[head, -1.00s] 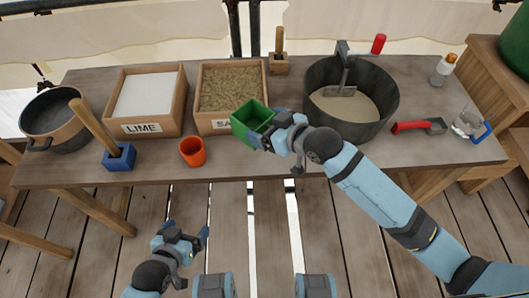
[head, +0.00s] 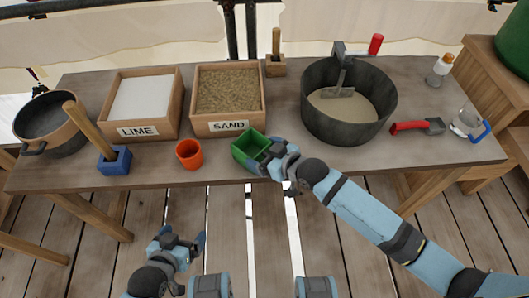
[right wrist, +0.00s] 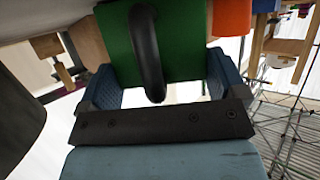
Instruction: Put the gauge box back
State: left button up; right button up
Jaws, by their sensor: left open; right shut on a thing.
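The green gauge box (head: 246,147) is open-topped and looks empty in the head view, at the table's front edge between the orange cup and the mixing tub. In the right wrist view the green box (right wrist: 180,55) shows a dark curved handle between my blue fingers. My right gripper (head: 268,163) is shut on the gauge box. I cannot tell whether the box touches the table. My left gripper (head: 182,240) is open and empty, low in front of the table.
The sand box (head: 228,126) and lime box (head: 146,132) stand behind. The orange cup (head: 189,154) is left of the gauge box. Bare tabletop shows right of the gauge box.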

jog(key=o, duration=0.6)
jog(key=shift+f, duration=0.15)
jog(key=shift+o, duration=0.5)
jog(key=shift+s+d+r, duration=0.1)
jog(key=shift+r, duration=0.15)
jog(key=v, duration=1.2)
jog(key=s+d+f+m+t+h, duration=0.1)
jog(key=s+d+f+m+h, duration=0.5)
jog(key=s+f, duration=0.5)
jog(key=shift+s+d+m+p, duration=0.3)
jog(key=shift+d+p, duration=0.15)
jog(key=shift+d, duration=0.25)
